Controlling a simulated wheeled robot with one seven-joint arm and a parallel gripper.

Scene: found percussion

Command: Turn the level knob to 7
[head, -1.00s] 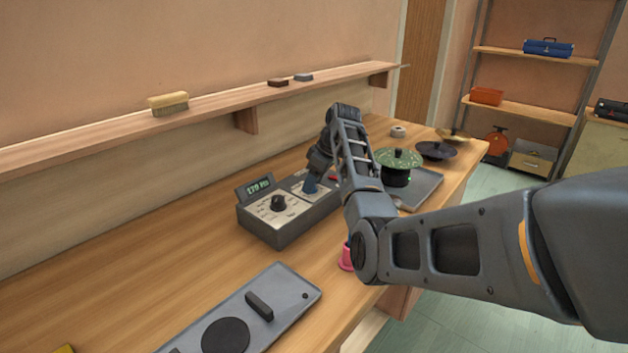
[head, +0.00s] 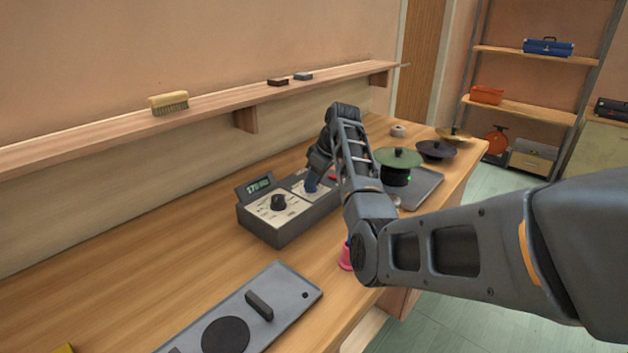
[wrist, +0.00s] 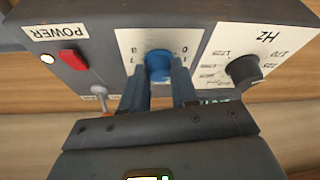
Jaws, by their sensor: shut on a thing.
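The level knob is the blue knob (wrist: 158,66) on a pale numbered panel of the grey control box (head: 278,236). In the wrist view my gripper (wrist: 160,82) has one finger on each side of this knob and is shut on it. Some scale digits show around the knob, upside down, but its pointer is hidden, so I cannot read its setting. In the head view my gripper (head: 313,185) is over the far part of the box, and its fingers and my arm mostly cover the knob.
A black Hz knob (wrist: 243,72) sits beside the blue knob. A red power switch (wrist: 73,60) and a small toggle (wrist: 98,90) are on the other side. The box's display (head: 258,185) reads about 170 Hz. A green disc (head: 398,158) stands behind my arm; a grey plate (head: 285,285) lies in front.

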